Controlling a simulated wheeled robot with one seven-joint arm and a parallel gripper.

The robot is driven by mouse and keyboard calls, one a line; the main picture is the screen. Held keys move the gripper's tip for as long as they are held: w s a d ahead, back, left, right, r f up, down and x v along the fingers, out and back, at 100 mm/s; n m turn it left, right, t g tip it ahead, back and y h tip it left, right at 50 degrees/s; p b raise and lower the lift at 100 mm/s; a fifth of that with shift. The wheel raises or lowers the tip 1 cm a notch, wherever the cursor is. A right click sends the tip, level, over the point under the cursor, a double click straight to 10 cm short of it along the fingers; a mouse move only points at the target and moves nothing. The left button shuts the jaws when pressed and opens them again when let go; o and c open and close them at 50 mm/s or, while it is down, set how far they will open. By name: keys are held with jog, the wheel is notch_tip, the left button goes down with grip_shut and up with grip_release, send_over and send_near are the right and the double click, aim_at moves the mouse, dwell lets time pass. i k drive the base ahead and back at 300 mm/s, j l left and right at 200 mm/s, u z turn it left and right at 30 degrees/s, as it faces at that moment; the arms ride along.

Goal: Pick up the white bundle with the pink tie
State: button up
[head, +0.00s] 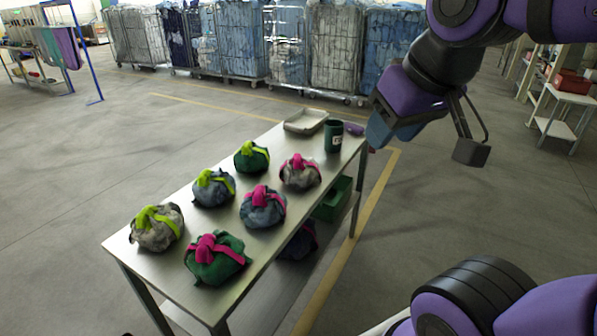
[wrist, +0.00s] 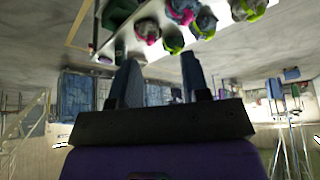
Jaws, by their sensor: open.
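The white bundle with the pink tie (head: 300,171) sits on the metal table (head: 180,283), in the right-hand row at its far end. It also shows near the top of the wrist view (wrist: 147,28). My gripper (head: 392,136) is open and empty, raised in the air to the right of the table's far end, well apart from the bundle. Its two fingers (wrist: 160,75) stand apart in the wrist view.
Close by are a green bundle with a lime tie (head: 251,157) and a blue-grey one with a pink tie (head: 263,207); several more lie nearer. A dark green cup (head: 333,136) and a shallow tray (head: 306,121) stand behind. Floor to the right is clear.

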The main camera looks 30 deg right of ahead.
aim_at(300, 172)
jog(key=i+l+u, duration=0.35)
jog(key=i+l, duration=0.15)
jog(key=l, duration=0.15)
jog(key=i+l+u, duration=0.15)
jog(key=l, duration=0.2)
jog(key=i, duration=0.05)
